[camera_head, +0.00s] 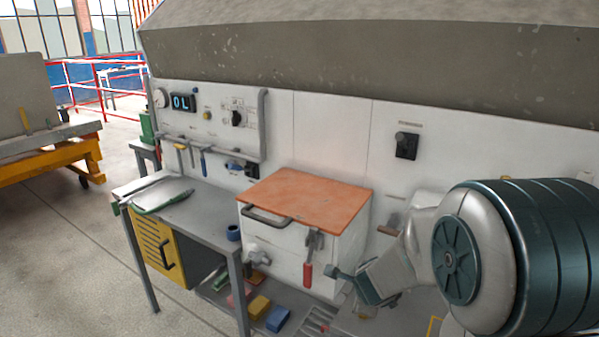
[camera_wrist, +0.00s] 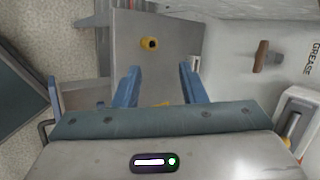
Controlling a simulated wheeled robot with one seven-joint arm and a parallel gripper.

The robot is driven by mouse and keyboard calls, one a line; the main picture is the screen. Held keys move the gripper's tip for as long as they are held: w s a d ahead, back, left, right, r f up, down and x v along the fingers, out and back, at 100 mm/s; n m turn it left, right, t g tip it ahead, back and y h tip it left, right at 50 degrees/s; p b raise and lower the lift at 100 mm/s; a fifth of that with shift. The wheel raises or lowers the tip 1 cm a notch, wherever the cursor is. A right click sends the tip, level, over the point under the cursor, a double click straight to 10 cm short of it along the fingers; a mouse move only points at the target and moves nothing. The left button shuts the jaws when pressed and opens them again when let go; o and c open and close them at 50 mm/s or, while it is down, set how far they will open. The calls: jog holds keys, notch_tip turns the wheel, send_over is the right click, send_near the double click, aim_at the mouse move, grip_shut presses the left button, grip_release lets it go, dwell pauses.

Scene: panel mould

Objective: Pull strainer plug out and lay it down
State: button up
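In the wrist view, a short yellow round piece with a dark centre (camera_wrist: 150,44) stands out from a grey panel (camera_wrist: 178,28). It looks like a plug, but I cannot tell for sure that it is the strainer plug. My gripper (camera_wrist: 161,76) is open, its two blue fingers apart with nothing held between them. The yellow piece is beyond the fingertips, a little left of the middle of the gap, and not touched. A bit of yellow shows low between the fingers, mostly hidden. In the head view my gripper (camera_head: 352,287) is beside the white cabinet; no plug can be made out there.
A wooden handle (camera_wrist: 261,57) sticks out by the GREASE lettering. In the head view, an orange-topped white cabinet (camera_head: 305,198) with a red-handled tool on its front stands left of my gripper. A grey workbench (camera_head: 208,215) is further left, with coloured blocks (camera_head: 259,307) low down.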

jog(key=s+a+r+n+g+y, duration=0.2)
jog(key=s+a+r+n+y, duration=0.25)
jog(key=s+r+n, duration=0.65)
jog(key=s+d+f+n+g+h, duration=0.1)
jog(key=s+d+n+g+h, duration=0.1)
jog(key=s+n, duration=0.8)
jog(key=shift+s+d+g+h, duration=0.3)
jog(key=shift+s+d+h, duration=0.5)
jog(key=shift+d, duration=0.2)
jog(key=shift+w+f, duration=0.1)
